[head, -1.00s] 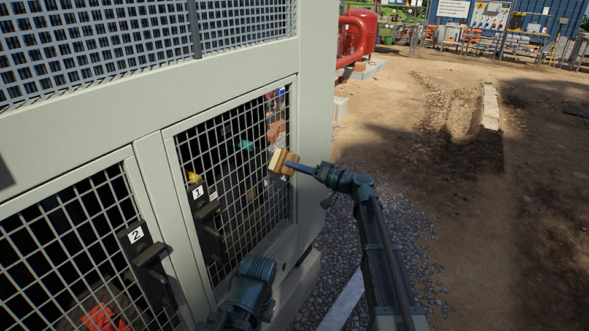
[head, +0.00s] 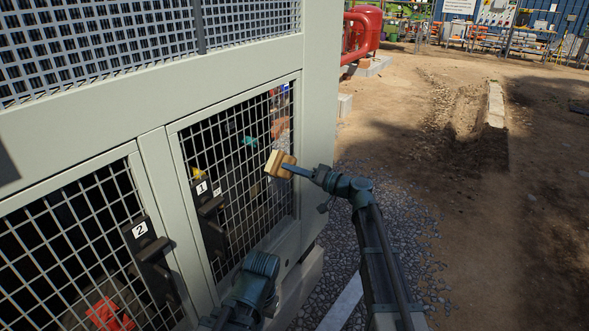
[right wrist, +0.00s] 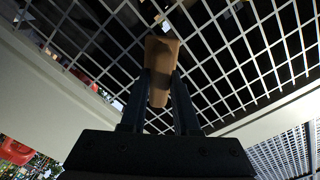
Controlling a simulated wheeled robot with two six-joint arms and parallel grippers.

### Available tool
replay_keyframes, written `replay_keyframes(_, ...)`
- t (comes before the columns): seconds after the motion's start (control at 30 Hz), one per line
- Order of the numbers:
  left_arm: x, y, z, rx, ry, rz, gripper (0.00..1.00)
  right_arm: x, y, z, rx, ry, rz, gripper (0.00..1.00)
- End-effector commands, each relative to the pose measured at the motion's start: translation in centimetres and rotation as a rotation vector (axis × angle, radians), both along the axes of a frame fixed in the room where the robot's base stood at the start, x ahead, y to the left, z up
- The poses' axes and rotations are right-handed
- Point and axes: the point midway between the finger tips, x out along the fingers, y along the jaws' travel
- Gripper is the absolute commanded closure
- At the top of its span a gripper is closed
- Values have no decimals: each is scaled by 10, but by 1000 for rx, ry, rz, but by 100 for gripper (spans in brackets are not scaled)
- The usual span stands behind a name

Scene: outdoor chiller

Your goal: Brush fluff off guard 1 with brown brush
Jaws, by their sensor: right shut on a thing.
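Guard 1 (head: 238,215) is the wire mesh panel with the black latch marked "1" (head: 202,188) in the head view. Its mesh also fills the upper part of the right wrist view (right wrist: 235,62). My right gripper (head: 294,169) is shut on the brown brush (head: 276,163), a wooden block held in front of the guard's upper right part. In the right wrist view, the brush (right wrist: 161,62) sits between the two fingers. Small pale bits, perhaps fluff (right wrist: 159,19), show at the mesh there. Whether the bristles touch the mesh is unclear.
A second mesh guard (head: 75,245) with a latch marked "2" (head: 140,230) is at the left. The pale cabinet frame (head: 318,130) borders guard 1. Gravel (head: 400,200) and open dirt ground lie to the right, with a red tank (head: 362,30) behind.

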Motion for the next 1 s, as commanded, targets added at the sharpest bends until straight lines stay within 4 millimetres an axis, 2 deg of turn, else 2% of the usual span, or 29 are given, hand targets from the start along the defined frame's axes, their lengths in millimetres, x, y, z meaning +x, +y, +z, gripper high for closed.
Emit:
replay_keyframes(0.4,0,0,0,0,0,0,100,-29,20,0,1,0,5,100)
replay_keyframes(0.7,0,0,0,0,0,0,100,-32,23,0,1,0,4,100)
replay_keyframes(1.0,0,0,0,0,0,0,100,-50,37,0,1,0,5,100)
